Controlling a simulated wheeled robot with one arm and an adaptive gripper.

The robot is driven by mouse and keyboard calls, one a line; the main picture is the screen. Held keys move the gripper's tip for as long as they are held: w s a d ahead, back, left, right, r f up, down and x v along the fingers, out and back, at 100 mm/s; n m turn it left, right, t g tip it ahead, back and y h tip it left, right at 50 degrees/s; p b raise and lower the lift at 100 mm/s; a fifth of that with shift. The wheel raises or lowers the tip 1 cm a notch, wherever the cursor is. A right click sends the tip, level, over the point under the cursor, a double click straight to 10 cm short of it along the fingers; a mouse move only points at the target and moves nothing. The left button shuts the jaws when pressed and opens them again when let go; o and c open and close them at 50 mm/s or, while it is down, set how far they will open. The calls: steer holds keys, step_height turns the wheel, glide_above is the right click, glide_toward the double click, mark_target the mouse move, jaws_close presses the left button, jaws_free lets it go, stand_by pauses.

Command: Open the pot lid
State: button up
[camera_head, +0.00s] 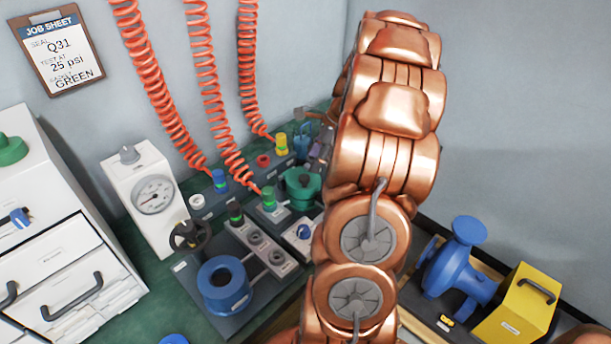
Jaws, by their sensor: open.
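A green round pot (301,188) with a small raised top stands among the bench fixtures, just left of my copper arm. Its lid appears seated, though the detail is small. My arm crosses the middle of the view and covers the bench right of the pot. Dark grey parts that look like my gripper (324,143) show at the arm's left edge, above and behind the pot and apart from it. The fingers are mostly hidden, and no held object shows.
A gauge box (150,198), valve blocks and a blue ring-shaped fitting (224,286) crowd the left bench. Coiled orange hoses (209,95) hang behind. A blue flanged fitting (461,265) and yellow box (517,305) stand right. A white drawer cabinet (62,255) is left.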

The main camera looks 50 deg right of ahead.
mark_target(305, 177)
steer(key=x, duration=0.6)
steer(key=shift+w+a+f, duration=0.1)
steer(key=shift+a+f, duration=0.05)
steer(key=shift+f, duration=0.25)
steer(key=shift+c, duration=0.4)
jaws_close()
steer(key=shift+a, duration=0.1)
